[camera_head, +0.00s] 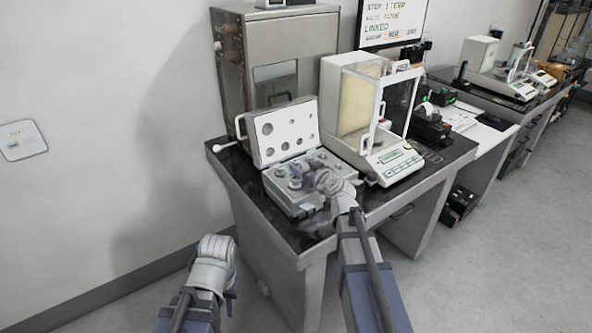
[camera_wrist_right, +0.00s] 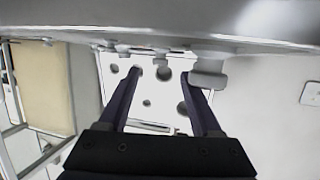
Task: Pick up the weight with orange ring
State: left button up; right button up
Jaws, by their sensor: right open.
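An open grey weight case (camera_head: 312,209) stands on the black-topped table (camera_head: 237,172), its white lid pad with round holes (camera_head: 264,152) raised behind. Several grey weights (camera_head: 281,173) sit in the case. I cannot make out an orange ring on any of them. My right gripper (camera_head: 301,172) is low over the case. In the right wrist view its two fingers (camera_wrist_right: 163,80) are spread with nothing clear between them, and a grey knob-like weight (camera_wrist_right: 208,79) shows by the right finger. My left gripper (camera_head: 229,293) hangs left of the table, its fingers mostly hidden.
A glass-sided balance (camera_head: 391,163) stands right of the case, close to my right arm. A steel cabinet (camera_head: 287,36) is behind. A small black printer (camera_head: 431,127) and another table with a balance (camera_head: 497,84) are further right. The floor to the left is clear.

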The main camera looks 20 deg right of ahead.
aim_at(297, 162)
jog(key=b+x, duration=0.1)
jog(key=x, duration=0.3)
jog(key=shift+w, duration=0.1)
jog(key=shift+c, duration=0.3)
grip_shut()
